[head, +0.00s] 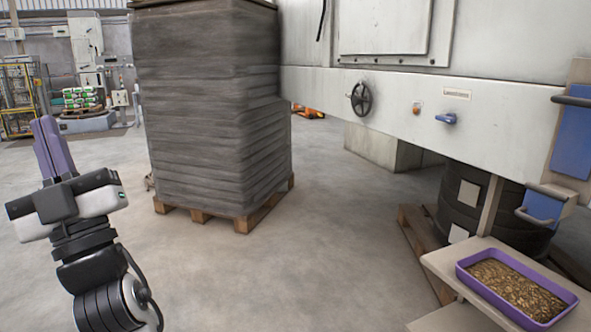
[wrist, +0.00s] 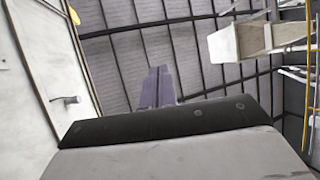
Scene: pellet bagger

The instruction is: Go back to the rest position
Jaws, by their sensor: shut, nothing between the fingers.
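My gripper (head: 45,135) stands at the left of the head view, with its purple fingers pointing up. The fingers are together and hold nothing. In the wrist view the shut fingers (wrist: 158,88) point towards the roof. My arm rises from the bottom left corner, apart from everything around it.
A tall stack of grey sacks (head: 205,110) on a wooden pallet (head: 240,222) stands right of my gripper. The machine (head: 420,110) with a black handwheel (head: 361,98) fills the right. A purple tray (head: 470,278) of pellets sits on a shelf (head: 440,262). The middle floor is clear.

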